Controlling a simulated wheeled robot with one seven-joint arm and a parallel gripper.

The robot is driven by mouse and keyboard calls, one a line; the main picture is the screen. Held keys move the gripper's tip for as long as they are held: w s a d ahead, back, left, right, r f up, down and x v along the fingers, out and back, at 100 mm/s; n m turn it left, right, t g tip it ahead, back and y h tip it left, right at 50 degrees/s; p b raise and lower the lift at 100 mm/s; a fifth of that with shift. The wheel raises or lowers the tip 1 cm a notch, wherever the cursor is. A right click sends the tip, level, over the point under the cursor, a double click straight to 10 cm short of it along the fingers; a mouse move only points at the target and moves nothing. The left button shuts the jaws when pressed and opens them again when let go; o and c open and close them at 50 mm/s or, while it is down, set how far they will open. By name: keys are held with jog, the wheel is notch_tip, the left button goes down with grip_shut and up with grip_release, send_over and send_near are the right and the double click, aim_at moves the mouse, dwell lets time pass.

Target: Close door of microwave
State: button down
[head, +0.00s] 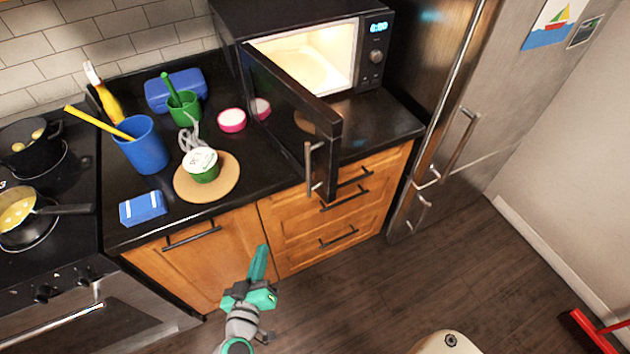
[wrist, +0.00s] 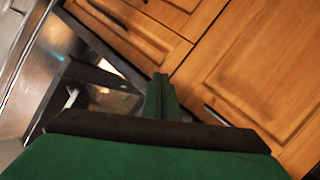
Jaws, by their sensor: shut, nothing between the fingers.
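The microwave (head: 376,50) stands on the black counter at the top middle of the head view, its interior lit. Its dark door (head: 290,100) is swung wide open toward me, with a metal handle (head: 309,165) near its free edge. My green gripper (head: 258,265) is in front of the wooden cabinets, below and left of the door and apart from it. Its fingers are together and empty. In the wrist view the closed fingers (wrist: 161,98) point past the cabinet fronts. The open door (wrist: 95,72) also seems to show at the left there.
On the counter (head: 270,165) left of the door are a blue cup (head: 143,148), a green cup (head: 184,108), a tub (head: 203,166) on a round board and a pink-rimmed bowl (head: 231,120). The fridge (head: 440,130) stands right. The floor before the cabinets is clear.

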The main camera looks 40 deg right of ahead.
jog(key=w+d+r+m+g+h, duration=0.1)
jog(key=d+r+m+g+h, duration=0.15)
jog(key=r, duration=0.25)
jog(key=w+d+r+m+g+h, duration=0.1)
jog(key=r+m+g+h, duration=0.15)
jog(key=r+m, duration=0.2)
jog(key=m+g+h, duration=0.2)
jog(key=m+g, duration=0.5)
jog(key=m, duration=0.2)
send_near(327, 175)
jog(key=d, duration=0.5)
jog(key=shift+s+d+r, duration=0.1)
jog(key=shift+s+d, duration=0.05)
jog(key=shift+s, duration=0.2)
jog(key=shift+d, duration=0.6)
jog(key=shift+n+t, duration=0.3)
